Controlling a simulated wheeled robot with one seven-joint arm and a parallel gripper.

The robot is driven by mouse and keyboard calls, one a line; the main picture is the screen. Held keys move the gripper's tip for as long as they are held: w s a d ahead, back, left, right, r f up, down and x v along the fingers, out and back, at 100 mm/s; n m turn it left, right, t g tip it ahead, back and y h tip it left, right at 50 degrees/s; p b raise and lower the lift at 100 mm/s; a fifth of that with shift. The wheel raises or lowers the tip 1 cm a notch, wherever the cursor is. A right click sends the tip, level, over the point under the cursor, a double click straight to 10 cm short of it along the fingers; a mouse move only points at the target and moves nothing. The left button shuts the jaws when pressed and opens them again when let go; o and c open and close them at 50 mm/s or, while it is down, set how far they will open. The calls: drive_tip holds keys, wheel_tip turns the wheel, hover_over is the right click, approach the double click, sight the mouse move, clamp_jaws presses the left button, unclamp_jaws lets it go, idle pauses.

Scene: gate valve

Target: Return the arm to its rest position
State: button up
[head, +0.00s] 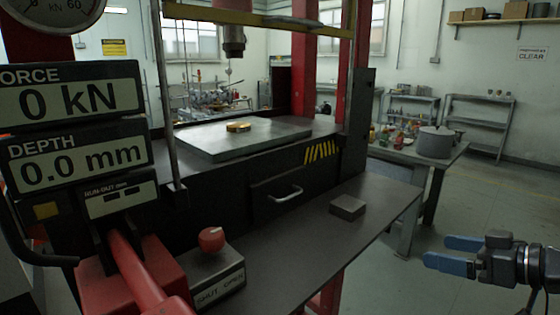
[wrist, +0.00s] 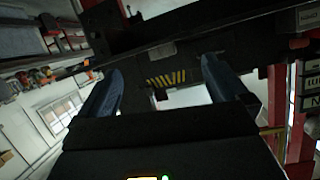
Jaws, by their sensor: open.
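My gripper (head: 452,253) is at the right edge in the head view, with its two blue fingers apart and nothing between them. It is clear of the bench and the press, over open floor. In the wrist view my gripper (wrist: 160,88) shows both fingers spread, with the dark press body and its yellow-black stripes beyond them. The rest of my arm is mostly out of the head view.
The press bench (head: 300,245) holds a small grey block (head: 347,207) and a red-knobbed valve box (head: 212,241) marked SHUT OPEN. A brass disc (head: 238,127) lies on the press plate (head: 200,145). A side table with a pot (head: 435,143) stands behind; floor at right is free.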

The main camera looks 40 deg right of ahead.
drive_tip(key=s+a+f+m+g+h, duration=0.1)
drive_tip(key=a+f+m+g+h, duration=0.2)
drive_tip(key=a+f, duration=1.25)
drive_tip(key=s+a+r+n+t+y, duration=0.1)
drive_tip(key=s+a+r+t, duration=0.1)
drive_tip(key=s+a+r, duration=0.2)
drive_tip(key=s+a+r+n+t, duration=0.1)
drive_tip(key=s+a+r, duration=0.3)
drive_tip(key=s+a, duration=0.7)
drive_tip(key=shift+s+r+n+t+y, duration=0.15)
drive_tip(key=shift+s+n+t+y, duration=0.25)
drive_tip(key=shift+s+n, duration=0.5)
